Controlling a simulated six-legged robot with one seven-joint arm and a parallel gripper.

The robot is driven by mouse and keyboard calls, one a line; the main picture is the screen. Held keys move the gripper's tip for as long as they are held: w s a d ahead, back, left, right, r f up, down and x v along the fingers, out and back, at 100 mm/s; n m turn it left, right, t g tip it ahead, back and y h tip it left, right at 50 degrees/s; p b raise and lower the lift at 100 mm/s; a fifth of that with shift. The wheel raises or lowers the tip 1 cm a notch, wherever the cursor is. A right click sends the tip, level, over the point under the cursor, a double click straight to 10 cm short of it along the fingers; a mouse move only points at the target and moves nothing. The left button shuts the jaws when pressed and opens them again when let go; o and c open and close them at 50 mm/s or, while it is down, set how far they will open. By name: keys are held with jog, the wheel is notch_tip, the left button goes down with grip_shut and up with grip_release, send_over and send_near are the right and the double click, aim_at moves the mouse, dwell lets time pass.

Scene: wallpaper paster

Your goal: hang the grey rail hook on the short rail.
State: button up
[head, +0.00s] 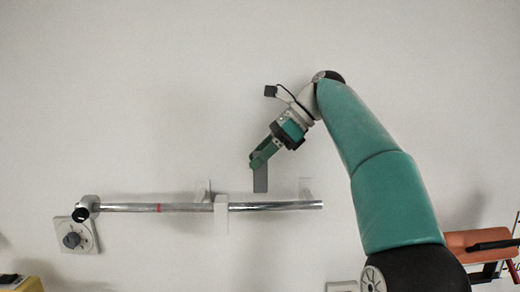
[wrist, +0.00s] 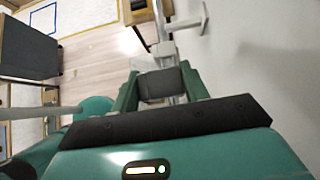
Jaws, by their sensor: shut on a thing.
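My gripper (head: 263,154) is shut on the grey rail hook (head: 261,179), which shows as a flat grey strip hanging down below the fingers. In the wrist view the hook (wrist: 161,85) is a dark grey block between the two green fingers. A shiny rail runs across the wall in the head view. A pale bracket (head: 221,213) divides it into a left part with a red band (head: 159,208) and a right part, seemingly the short rail (head: 275,206). The hook's lower end appears just above the right part; depth and contact cannot be told.
White supports (head: 305,188) stand behind the rail. A square plate with a dark knob (head: 72,240) is below the rail's left end. An orange object with a black handle (head: 472,245) is at lower right.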

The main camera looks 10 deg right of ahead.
aim_at(256, 203)
jog(key=shift+w+d+f, duration=0.1)
jog(key=shift+w+f, duration=0.1)
jog(key=shift+f, duration=0.35)
jog(key=shift+w+f, duration=0.15)
jog(key=shift+f, duration=0.4)
jog(key=shift+s+f, duration=0.2)
jog(key=shift+f, duration=0.35)
jog(key=shift+w+f, duration=0.2)
jog(key=shift+f, duration=0.1)
jog(key=shift+s+f, duration=0.15)
jog(key=shift+f, duration=0.05)
jog(key=shift+f, duration=3.3)
jog(key=o, duration=1)
jog(key=shift+o, duration=0.2)
